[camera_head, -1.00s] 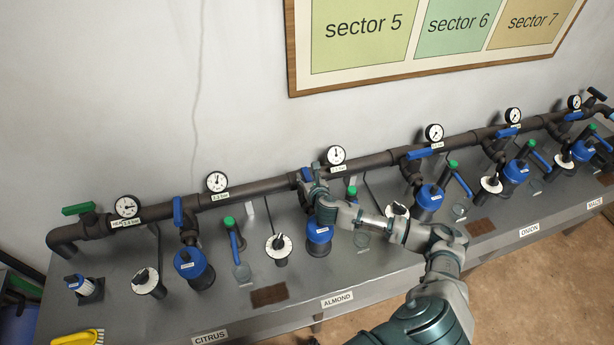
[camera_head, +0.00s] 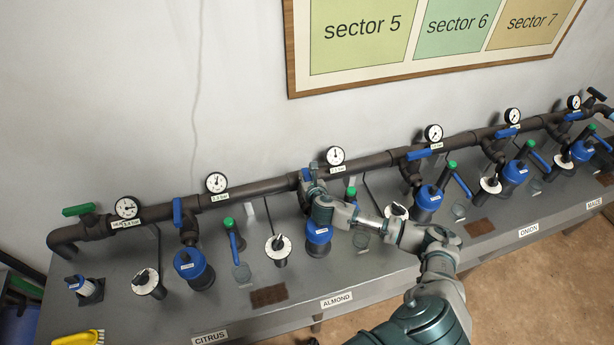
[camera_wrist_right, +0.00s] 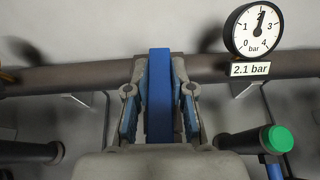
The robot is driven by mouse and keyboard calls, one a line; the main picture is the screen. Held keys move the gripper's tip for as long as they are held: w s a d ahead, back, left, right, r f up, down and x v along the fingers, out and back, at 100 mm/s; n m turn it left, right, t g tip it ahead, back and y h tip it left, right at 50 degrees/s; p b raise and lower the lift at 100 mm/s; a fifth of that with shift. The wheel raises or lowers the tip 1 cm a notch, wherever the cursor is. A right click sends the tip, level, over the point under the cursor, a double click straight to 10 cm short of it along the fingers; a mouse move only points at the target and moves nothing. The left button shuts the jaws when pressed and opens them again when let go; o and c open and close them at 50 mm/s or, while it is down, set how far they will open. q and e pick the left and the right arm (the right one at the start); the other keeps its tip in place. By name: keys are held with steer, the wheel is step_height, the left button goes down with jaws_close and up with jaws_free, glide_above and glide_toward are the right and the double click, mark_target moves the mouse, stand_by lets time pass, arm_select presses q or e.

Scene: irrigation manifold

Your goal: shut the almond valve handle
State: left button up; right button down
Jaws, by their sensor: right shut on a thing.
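The blue almond valve handle (camera_wrist_right: 160,95) stands between the two fingers of my right gripper (camera_wrist_right: 160,110) in the right wrist view, upright in that picture and crossing the dark pipe. The gripper is shut on it. In the head view my right gripper (camera_head: 308,180) is at the pipe above the blue filter cap (camera_head: 319,233), behind the ALMOND label (camera_head: 337,300); it hides most of the handle there. A gauge (camera_wrist_right: 253,30) beside the handle reads about 2 and its tag says 2.1 bar. My left gripper is not in view.
The dark main pipe (camera_head: 255,188) runs along the wall. The citrus handle (camera_head: 178,212) stands to the left, and another blue handle (camera_head: 426,153) lies along the pipe to the right. A green-capped part (camera_wrist_right: 278,139) is close on the gripper's right.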

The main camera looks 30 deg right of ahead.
steer(key=m+g+h+p, duration=0.1)
steer(key=h+p, duration=0.1)
steer(key=m+g+h+p, duration=0.1)
steer(key=m+p, duration=0.1)
steer(key=m+g+h+p, duration=0.1)
steer(key=m+h+p, duration=0.1)
steer(key=shift+s+d+r+h, duration=0.1)
steer(key=shift+r+h, duration=0.15)
steer(key=shift+h, duration=0.05)
steer(key=m+g+h+p, duration=0.2)
steer(key=m, duration=0.1)
steer(key=shift+d, duration=0.1)
steer(key=shift+s+f+m+g+h, duration=0.15)
steer(key=shift+m+g+h, duration=0.35)
steer(key=shift+m+g, duration=0.6)
steer(key=shift+d+f+m+g+h, duration=0.1)
steer(key=shift+m+g+h, duration=0.2)
steer(key=shift+m+g, duration=0.55)
steer(key=shift+s+f+m+g+h+b, duration=0.1)
steer(key=shift+m+g+h+b, duration=0.2)
steer(key=shift+m+g+b, duration=0.7)
steer(key=m+g+b, duration=0.2)
steer(key=g+b, duration=0.1)
steer(key=shift+s+g, duration=0.15)
steer(key=shift+g, duration=0.1)
steer(key=shift+s+m+g+b, duration=0.1)
steer(key=shift+m+g+b, duration=0.75)
steer(key=shift+b, duration=0.5)
steer(key=shift+r, duration=0.2)
